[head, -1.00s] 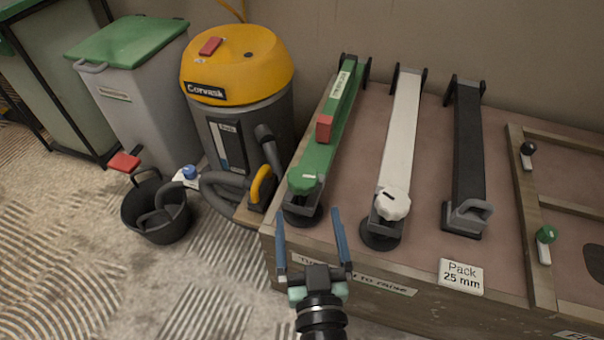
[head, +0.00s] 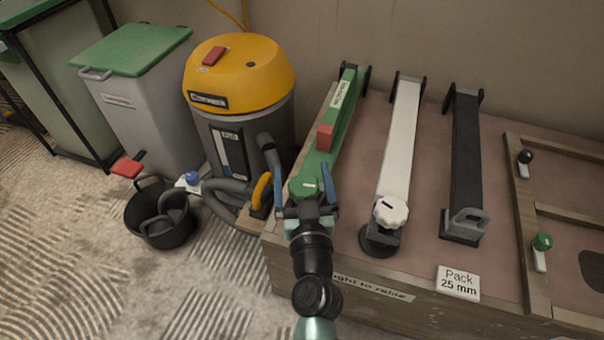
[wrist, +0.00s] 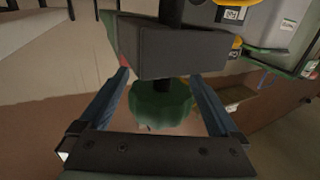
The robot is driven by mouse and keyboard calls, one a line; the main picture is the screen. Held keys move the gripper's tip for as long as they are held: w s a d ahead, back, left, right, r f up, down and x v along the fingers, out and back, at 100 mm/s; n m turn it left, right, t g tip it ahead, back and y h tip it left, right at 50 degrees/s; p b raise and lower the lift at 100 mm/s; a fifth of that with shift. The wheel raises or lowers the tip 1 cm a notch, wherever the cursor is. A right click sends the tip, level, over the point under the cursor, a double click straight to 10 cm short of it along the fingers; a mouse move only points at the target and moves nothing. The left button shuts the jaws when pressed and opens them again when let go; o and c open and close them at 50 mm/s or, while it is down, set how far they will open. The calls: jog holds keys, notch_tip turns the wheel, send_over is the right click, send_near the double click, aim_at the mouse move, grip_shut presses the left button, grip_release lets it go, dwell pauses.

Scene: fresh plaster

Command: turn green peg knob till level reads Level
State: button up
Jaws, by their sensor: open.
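The green lobed knob (head: 303,187) sits at the near end of the green beam (head: 347,112); in the wrist view it shows between my fingers (wrist: 160,103). My gripper (head: 304,178) is open, with one blue finger on each side of the knob. A gap shows between knob and fingers in the wrist view, so I see no grip. A red block (head: 325,137) sits on the beam, and a pale label (head: 343,93) is farther up; its small text is unreadable. I cannot make out any level reading. My gripper hides the knob's lower part.
A white beam with a white knob (head: 390,212) and a black beam (head: 467,150) lie to the right. Another green knob (head: 542,242) is on the wooden frame. A yellow vacuum (head: 240,75) and black bucket (head: 160,213) stand left. A "Pack 25 mm" card (head: 458,282) lies in front.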

jog(key=shift+c, duration=0.3)
jog(key=c, duration=1.3)
jog(key=shift+r, duration=0.1)
